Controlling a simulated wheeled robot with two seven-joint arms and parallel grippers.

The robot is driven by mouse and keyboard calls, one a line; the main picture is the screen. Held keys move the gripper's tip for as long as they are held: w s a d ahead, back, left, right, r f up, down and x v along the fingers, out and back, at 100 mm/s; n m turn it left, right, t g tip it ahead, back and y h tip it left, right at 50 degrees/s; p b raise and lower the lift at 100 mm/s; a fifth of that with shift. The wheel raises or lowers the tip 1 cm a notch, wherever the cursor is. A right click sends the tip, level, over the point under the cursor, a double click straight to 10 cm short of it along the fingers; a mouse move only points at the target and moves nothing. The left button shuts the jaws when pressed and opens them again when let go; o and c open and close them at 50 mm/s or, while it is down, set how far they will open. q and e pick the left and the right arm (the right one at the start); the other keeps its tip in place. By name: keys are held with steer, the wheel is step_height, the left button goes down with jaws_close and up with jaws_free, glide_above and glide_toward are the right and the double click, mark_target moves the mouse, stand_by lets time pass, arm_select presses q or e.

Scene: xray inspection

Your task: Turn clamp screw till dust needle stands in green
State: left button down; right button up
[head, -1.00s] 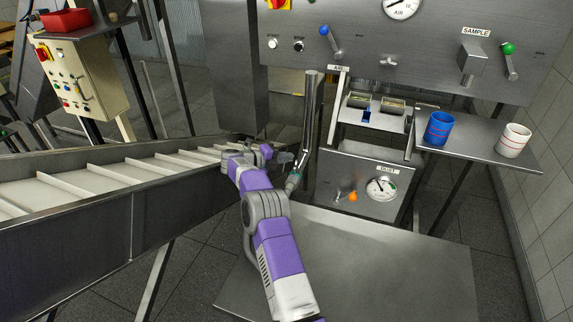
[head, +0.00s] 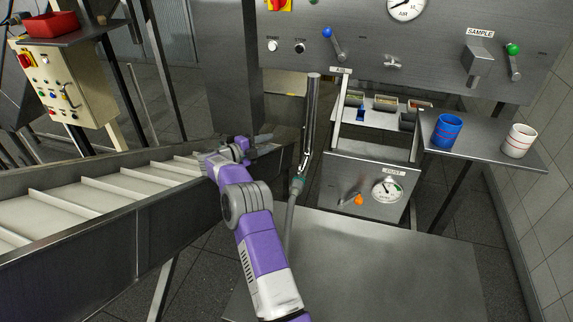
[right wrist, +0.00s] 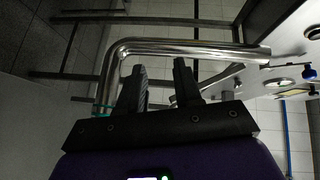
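The dust gauge (head: 387,190) is a round white dial on the lower steel box; its needle and green zone are too small to read surely. Left of it is a small lever with an orange knob (head: 359,200). A steel pipe (head: 312,110) ends in a grey hose with a teal-green collar (head: 296,186); I cannot make out a clamp screw there for certain. My right gripper (head: 268,139) is left of the pipe, apart from the collar. In the right wrist view its two fingers (right wrist: 161,68) are apart with nothing gripped, and the bent pipe (right wrist: 190,47) passes beyond them. My left gripper is out of view.
A ribbed conveyor (head: 110,190) runs along the left, under my right arm. A blue cup (head: 447,130) and a white cup (head: 518,140) stand on the right shelf. The upper panel (head: 430,40) carries levers and an air gauge. A bare steel plate (head: 370,260) lies in front.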

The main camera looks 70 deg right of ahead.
mark_target(300, 165)
steer(key=s+n+t+h+b, duration=0.1)
steer(key=s+n+t+b, duration=0.1)
steer(key=n, duration=0.4)
steer(key=s+n+t+h+b, duration=0.2)
steer(key=s+n+t, duration=0.2)
steer(key=s+n, duration=0.2)
steer(key=s+f+n+t+h+b, duration=0.1)
steer(key=s+n+t+b, duration=0.1)
steer(key=n, duration=0.4)
steer(key=shift+s+a+n+t+h, duration=0.15)
steer(key=shift+s+n+t+h, duration=0.05)
steer(key=shift+s+t, duration=0.25)
steer(key=shift+s+a+n+t+h, duration=0.2)
steer(key=shift+s+t, duration=0.15)
steer(key=shift+s, duration=0.2)
steer(key=s+a+f+n+t, duration=0.1)
steer(key=a+n, duration=0.1)
steer(key=s+a+f+n+t+y+b, duration=0.1)
steer(key=f+n, duration=0.1)
steer(key=a+f+n+t+y+b, duration=0.1)
steer(key=a+n, duration=0.1)
steer(key=shift+s+a+f, duration=0.3)
steer(key=shift+s+a, duration=0.05)
steer(key=shift+s, duration=0.05)
steer(key=shift+x, duration=3.7)
steer(key=shift+w+f, duration=0.15)
steer(key=shift+c, duration=0.3)
jaws_close()
